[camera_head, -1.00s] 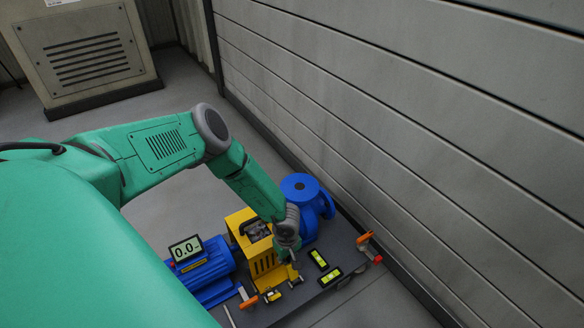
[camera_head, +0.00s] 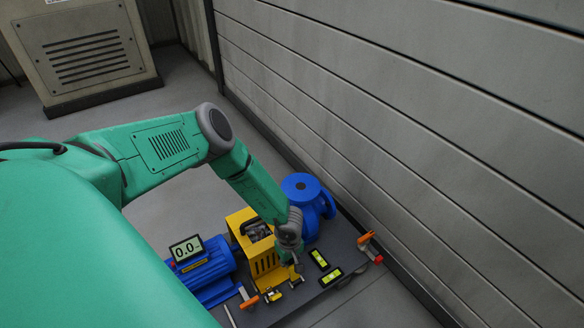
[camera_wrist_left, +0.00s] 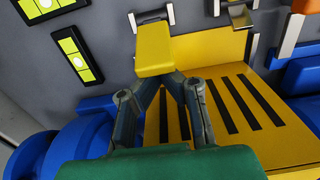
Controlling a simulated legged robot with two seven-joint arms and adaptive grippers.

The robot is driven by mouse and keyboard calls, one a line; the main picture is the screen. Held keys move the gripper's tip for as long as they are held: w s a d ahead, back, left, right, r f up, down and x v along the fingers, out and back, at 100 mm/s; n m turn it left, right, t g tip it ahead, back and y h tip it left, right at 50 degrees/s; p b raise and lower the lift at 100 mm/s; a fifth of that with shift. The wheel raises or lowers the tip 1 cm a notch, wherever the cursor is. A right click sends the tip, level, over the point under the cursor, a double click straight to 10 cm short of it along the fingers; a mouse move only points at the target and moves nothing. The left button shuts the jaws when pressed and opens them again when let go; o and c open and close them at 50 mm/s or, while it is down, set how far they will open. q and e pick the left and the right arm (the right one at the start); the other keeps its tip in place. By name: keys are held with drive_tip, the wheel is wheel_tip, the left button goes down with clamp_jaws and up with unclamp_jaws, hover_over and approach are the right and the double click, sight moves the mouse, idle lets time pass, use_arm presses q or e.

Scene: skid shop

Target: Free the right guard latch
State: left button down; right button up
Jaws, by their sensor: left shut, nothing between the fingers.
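The yellow guard (camera_head: 266,264) with dark slots stands between the blue motor and the blue pump. The right guard latch (camera_wrist_left: 153,48), a yellow block with a silver bracket, is just beyond my left fingertips in the left wrist view. My left gripper (camera_wrist_left: 158,80) is shut with nothing between its fingers. Its tips are at the near edge of the block; I cannot tell whether they touch it. In the head view my left gripper (camera_head: 295,264) hangs over the guard's right front corner and partly hides this latch. The other latch (camera_wrist_left: 240,15) is farther right in the wrist view. My right gripper is not in view.
The blue motor (camera_head: 205,272) with a 0.0 display (camera_head: 186,249) is left of the guard. The blue pump (camera_head: 303,188) is close behind my gripper. Two levels (camera_head: 319,260) and an orange clamp (camera_head: 366,241) lie to the right, near the grey wall (camera_head: 400,130).

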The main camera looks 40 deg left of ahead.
sight(296, 276)
use_arm(q)
drive_tip(key=shift+d, duration=0.2)
drive_tip(key=shift+s+d+r, duration=0.15)
drive_tip(key=shift+d, duration=0.5)
drive_tip(key=shift+s+d, duration=0.2)
drive_tip(key=shift+d, duration=0.4)
drive_tip(key=shift+s+d, duration=0.15)
drive_tip(key=shift+d, duration=0.25)
drive_tip(key=shift+a, duration=0.1)
